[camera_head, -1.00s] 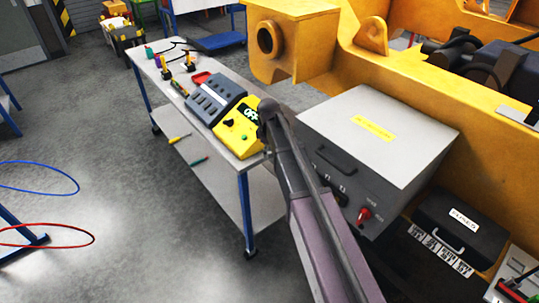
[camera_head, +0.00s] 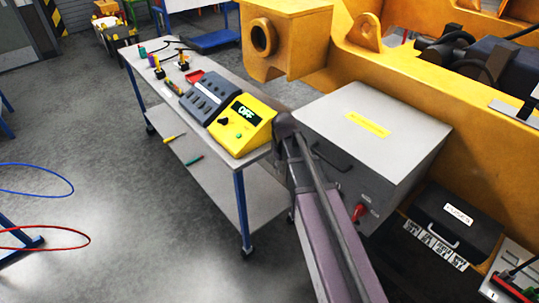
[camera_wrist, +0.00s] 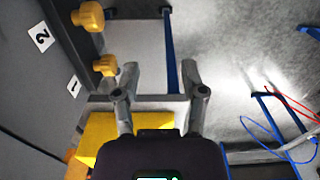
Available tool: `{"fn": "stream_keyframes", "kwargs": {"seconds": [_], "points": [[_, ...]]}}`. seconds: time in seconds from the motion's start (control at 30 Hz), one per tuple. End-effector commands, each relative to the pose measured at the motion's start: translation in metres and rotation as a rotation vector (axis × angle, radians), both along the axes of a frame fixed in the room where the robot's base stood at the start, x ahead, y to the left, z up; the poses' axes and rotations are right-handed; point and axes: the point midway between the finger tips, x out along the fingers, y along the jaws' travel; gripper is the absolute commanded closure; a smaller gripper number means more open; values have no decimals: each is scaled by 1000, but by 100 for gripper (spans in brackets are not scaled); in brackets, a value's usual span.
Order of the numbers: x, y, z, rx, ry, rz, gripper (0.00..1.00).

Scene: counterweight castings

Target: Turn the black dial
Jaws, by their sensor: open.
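The black dial (camera_head: 223,121) is a small knob on the sloped face of a yellow control box (camera_head: 259,136). The box sits on the near end of a grey bench. Its dark display (camera_head: 246,112) reads OFF, and a green button (camera_head: 239,135) is below. My arm rises just right of the box and hides my gripper in the head view. In the wrist view my gripper (camera_wrist: 160,80) is open and empty, its two fingers apart. Part of a yellow surface (camera_wrist: 105,135), probably the box, shows beside the left finger. The dial is not visible there.
A grey slotted unit (camera_head: 205,98) adjoins the yellow box. A grey cabinet (camera_head: 385,135) with a red switch (camera_head: 359,211) stands right of my arm. Yellow knobs (camera_wrist: 88,16) on a dark panel are in the wrist view's upper left. Open floor lies left of the bench.

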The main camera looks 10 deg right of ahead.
Motion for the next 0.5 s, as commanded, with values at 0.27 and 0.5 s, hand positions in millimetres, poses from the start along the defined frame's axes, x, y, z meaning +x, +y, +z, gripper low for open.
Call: {"fn": "stream_keyframes", "kwargs": {"seconds": [0.27,0.5], "points": [[-96,-41,0,0,0,-422,46],[-130,-55,0,0,-1,-616,46]]}}
